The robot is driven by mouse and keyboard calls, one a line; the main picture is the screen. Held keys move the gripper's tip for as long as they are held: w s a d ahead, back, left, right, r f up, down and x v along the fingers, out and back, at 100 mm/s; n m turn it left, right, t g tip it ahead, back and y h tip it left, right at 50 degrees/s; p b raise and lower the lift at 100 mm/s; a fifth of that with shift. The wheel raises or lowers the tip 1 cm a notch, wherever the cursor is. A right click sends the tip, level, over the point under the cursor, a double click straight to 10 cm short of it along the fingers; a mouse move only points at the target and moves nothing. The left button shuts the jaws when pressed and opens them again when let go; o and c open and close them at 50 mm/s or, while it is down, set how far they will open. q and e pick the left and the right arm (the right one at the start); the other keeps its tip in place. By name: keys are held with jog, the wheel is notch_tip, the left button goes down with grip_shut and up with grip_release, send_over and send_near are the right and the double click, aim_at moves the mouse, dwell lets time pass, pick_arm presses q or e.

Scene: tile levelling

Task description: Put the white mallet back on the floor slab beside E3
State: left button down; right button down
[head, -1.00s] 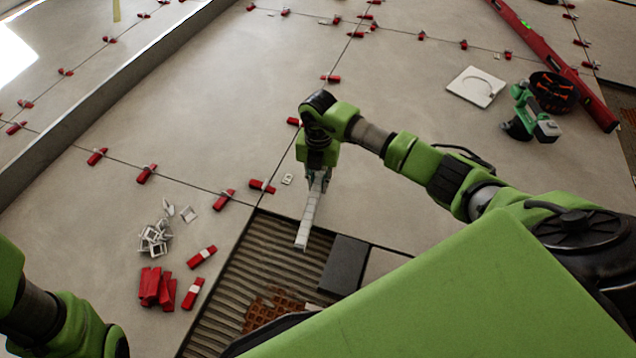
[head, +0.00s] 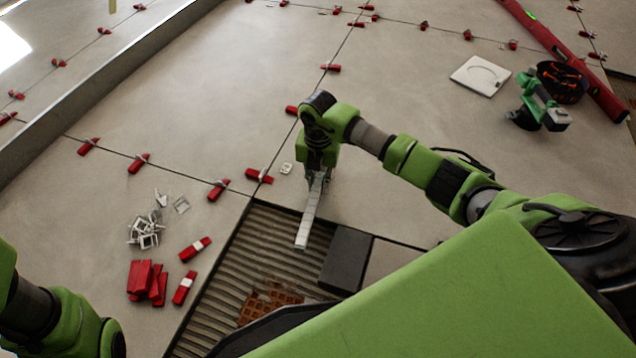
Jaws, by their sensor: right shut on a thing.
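My right gripper (head: 317,178) points down near the middle of the picture and is shut on a long, pale, segmented bar, which I take to be the white mallet (head: 308,217). The bar reaches toward me over the ridged adhesive bed (head: 270,232), and its head cannot be made out clearly. Whether it touches anything below is unclear. The pale floor slab (head: 390,190) lies to the right and beyond. No E3 label is readable. My left arm shows at the lower left, but its gripper is out of view.
Red wedges (head: 146,282) and white clips (head: 145,232) lie loose at left. A dark block (head: 346,258) lies right of the bar. A white square plate (head: 480,76), a green tool (head: 540,105), a black bucket (head: 562,82) and a red level (head: 570,60) occupy the upper right.

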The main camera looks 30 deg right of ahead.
jog(key=shift+f+b, duration=0.3)
jog(key=shift+f, duration=0.3)
jog(key=c, duration=1.9)
grip_release()
jog(key=shift+r, duration=0.1)
